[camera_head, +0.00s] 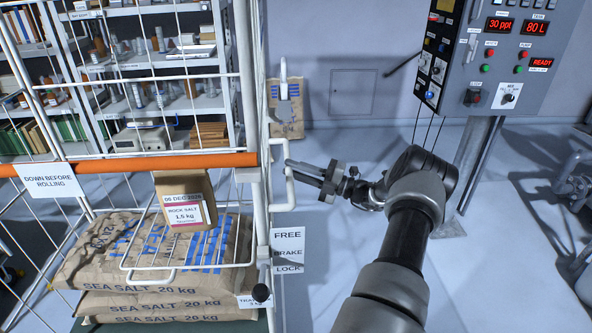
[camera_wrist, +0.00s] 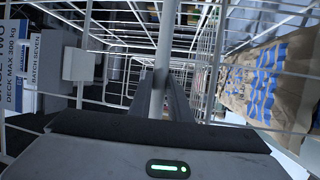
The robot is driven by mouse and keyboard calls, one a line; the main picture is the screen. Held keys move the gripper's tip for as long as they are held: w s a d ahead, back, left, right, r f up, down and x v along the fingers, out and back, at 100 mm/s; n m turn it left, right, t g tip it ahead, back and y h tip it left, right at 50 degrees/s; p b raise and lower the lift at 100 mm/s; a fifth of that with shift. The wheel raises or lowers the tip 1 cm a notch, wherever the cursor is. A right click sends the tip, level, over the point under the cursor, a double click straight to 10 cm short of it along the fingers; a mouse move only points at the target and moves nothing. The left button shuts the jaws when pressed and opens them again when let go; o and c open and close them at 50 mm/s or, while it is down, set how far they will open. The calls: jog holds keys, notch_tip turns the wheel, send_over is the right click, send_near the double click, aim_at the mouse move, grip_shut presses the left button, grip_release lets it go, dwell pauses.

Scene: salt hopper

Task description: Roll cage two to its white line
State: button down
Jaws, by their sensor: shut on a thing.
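A white wire roll cage (camera_head: 267,130) stands at left in the head view, loaded with sea salt sacks (camera_head: 150,265). An orange bar (camera_head: 130,163) lies level across its front. A sign ending in "TWO, DECK MAX 300 kg" (camera_wrist: 64,20) shows in the wrist view. My gripper (camera_head: 291,168) is shut on the cage's white upright handle (camera_head: 289,190); the handle bar (camera_wrist: 161,45) stands between the fingers in the wrist view. A black-knobbed lever (camera_head: 262,292) hangs down beside the FREE BRAKE LOCK plate (camera_head: 287,251); its setting is unclear. I see no white line.
Shelves (camera_head: 165,65) stand behind the cage. A control panel (camera_head: 495,50) stands on a post at right. Grey floor (camera_head: 340,145) is clear behind my arm; metal equipment (camera_head: 580,185) edges the right.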

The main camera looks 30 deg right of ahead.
jog(key=c, duration=1.7)
grip_release()
jog(key=shift+w+a+r, duration=0.1)
jog(key=shift+r, duration=0.4)
jog(key=shift+o, duration=0.3)
jog(key=shift+f, duration=0.2)
jog(key=v, duration=1.7)
jog(key=shift+s+d, duration=0.25)
jog(key=shift+f, duration=0.1)
